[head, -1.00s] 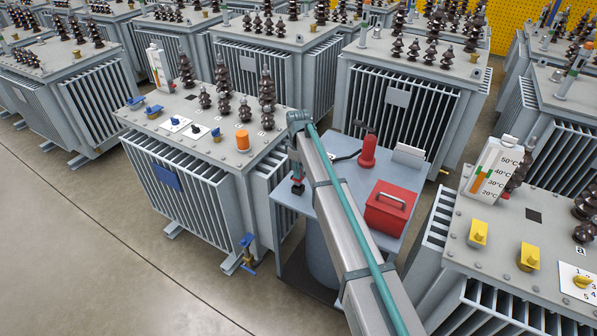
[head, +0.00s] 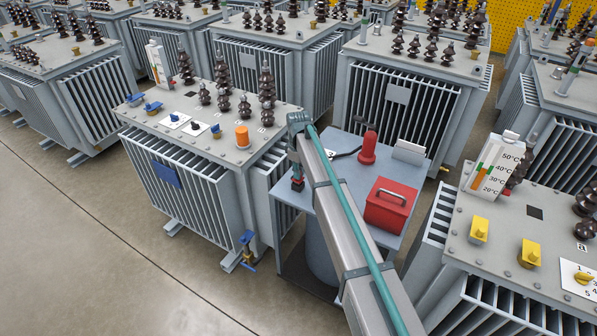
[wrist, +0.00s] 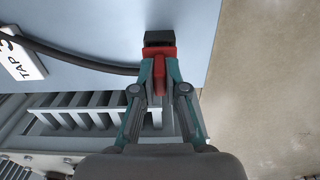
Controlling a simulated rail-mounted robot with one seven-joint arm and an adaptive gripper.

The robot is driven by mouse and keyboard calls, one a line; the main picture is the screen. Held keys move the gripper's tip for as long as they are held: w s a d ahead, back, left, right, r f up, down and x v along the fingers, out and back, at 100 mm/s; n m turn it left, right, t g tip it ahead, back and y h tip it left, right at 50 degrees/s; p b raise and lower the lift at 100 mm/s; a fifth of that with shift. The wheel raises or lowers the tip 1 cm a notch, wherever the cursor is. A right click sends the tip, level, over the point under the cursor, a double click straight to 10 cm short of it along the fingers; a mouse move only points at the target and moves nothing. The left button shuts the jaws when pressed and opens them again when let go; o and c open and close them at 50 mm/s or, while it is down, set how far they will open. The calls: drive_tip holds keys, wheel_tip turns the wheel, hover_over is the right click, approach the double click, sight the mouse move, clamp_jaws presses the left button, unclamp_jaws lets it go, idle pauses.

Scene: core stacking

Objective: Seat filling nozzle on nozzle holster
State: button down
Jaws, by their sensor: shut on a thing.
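My gripper (wrist: 160,75) is shut on a red piece with a black end (wrist: 159,38), which looks like the filling nozzle; a dark hose (wrist: 85,58) runs left from beside it. In the head view my gripper (head: 298,180) hangs at the left edge of the grey-blue table, and the held piece shows small and red and black below it (head: 298,186). A red upright piece with a wide base (head: 368,150) stands on the table, apart from my gripper. I cannot tell whether it is the nozzle holster.
A red toolbox (head: 391,203) and a white card (head: 408,152) are on the table (head: 350,198). A card marked TAP (wrist: 22,58) shows in the wrist view. A finned transformer (head: 195,190) with dark insulators stands close at left. Open floor (head: 60,250) lies front left.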

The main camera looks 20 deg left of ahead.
drive_tip(key=shift+f, duration=0.8)
drive_tip(key=c, duration=1.1)
unclamp_jaws()
drive_tip(key=shift+c, duration=0.2)
drive_tip(key=shift+r, duration=0.1)
wheel_tip(320, 180, up, 12)
drive_tip(key=shift+f, duration=0.1)
